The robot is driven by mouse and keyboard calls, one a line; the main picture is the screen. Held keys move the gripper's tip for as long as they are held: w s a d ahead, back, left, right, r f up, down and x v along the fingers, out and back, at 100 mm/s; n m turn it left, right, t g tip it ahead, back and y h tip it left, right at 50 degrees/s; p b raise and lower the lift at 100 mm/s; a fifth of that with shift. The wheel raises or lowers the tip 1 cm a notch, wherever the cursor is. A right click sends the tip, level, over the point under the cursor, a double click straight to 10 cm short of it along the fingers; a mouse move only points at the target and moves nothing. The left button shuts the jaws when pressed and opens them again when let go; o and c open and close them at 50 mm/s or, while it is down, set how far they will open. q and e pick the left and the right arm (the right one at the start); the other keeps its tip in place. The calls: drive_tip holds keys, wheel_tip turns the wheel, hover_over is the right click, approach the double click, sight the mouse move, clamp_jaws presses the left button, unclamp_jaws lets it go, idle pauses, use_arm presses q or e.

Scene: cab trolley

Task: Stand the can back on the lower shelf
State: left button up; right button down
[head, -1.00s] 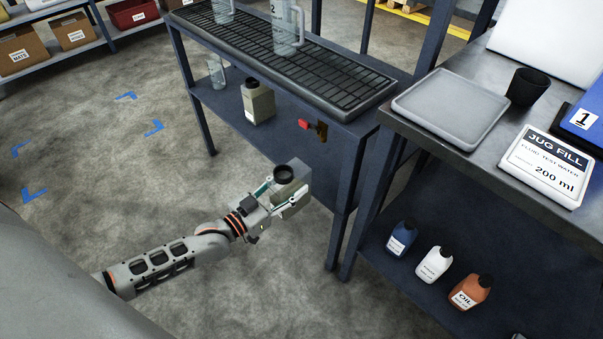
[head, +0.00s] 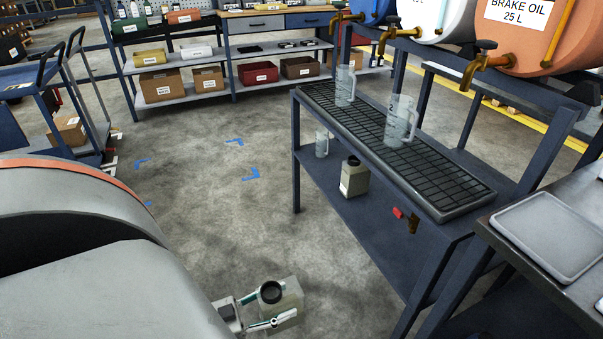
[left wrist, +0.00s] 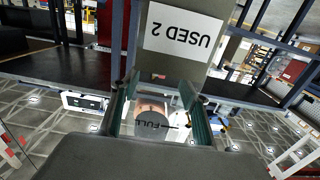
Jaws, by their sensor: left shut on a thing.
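My left gripper (head: 272,309) is at the bottom of the head view, shut on a grey-beige can (head: 289,303) with a black cap. The can is held upright or nearly so, over the floor in front of the rack. In the left wrist view the can (left wrist: 178,68) fills the top middle between the fingers, with a white label reading "USED 2" upside down. The lower shelf (head: 345,208) of the rack is to the upper right of the gripper, apart from it. My right gripper is not in view.
On the lower shelf stand a similar can (head: 354,178) and a clear jug (head: 322,143). The black drip grate (head: 400,150) covers the rack top, with two jugs. The rack's near leg is right of the gripper.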

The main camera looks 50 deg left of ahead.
use_arm(q)
drive_tip(key=shift+v, duration=1.2)
drive_tip(key=shift+a+r, duration=0.1)
drive_tip(key=shift+r, duration=0.05)
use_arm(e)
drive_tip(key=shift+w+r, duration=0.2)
use_arm(q)
drive_tip(key=shift+r+p, duration=0.15)
drive_tip(key=shift+p, duration=0.25)
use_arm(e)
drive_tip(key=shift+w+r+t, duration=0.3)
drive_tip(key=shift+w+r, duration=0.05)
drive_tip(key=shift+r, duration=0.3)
use_arm(q)
drive_tip(key=shift+s, duration=0.1)
drive_tip(key=v, duration=1.5)
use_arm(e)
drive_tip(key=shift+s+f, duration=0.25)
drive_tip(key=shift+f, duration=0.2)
